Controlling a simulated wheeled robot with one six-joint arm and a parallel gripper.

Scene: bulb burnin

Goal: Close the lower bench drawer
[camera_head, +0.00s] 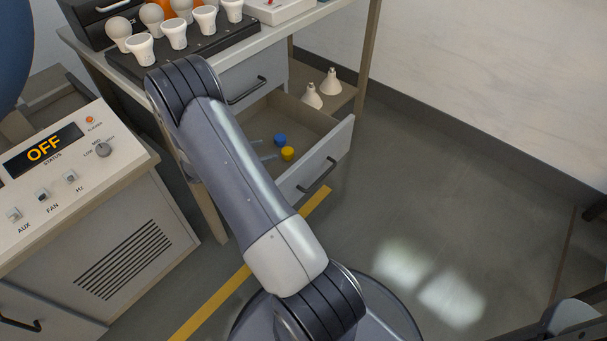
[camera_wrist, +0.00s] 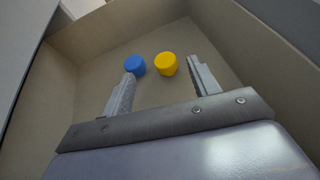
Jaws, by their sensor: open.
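The lower bench drawer (camera_head: 335,146) stands pulled out under the bench, with its grey front and dark handle (camera_head: 316,177) facing the lower right. A blue cap (camera_head: 280,140) and a yellow cap (camera_head: 288,153) lie inside it. My gripper (camera_head: 262,149) is mostly hidden behind my arm in the head view; its fingers show over the drawer's inside. In the wrist view my gripper (camera_wrist: 161,70) is open and empty, its fingers pointing toward the blue cap (camera_wrist: 135,65) and yellow cap (camera_wrist: 166,64). I cannot tell whether it touches them. The drawer walls (camera_wrist: 110,28) surround this view.
The upper drawer (camera_head: 250,80) looks shut. Several bulbs stand in a black rack (camera_head: 200,47) on the bench. Two white bulbs (camera_head: 322,88) stand on a shelf behind the open drawer. A control cabinet (camera_head: 70,190) is at left. The floor (camera_head: 440,200) at right is clear.

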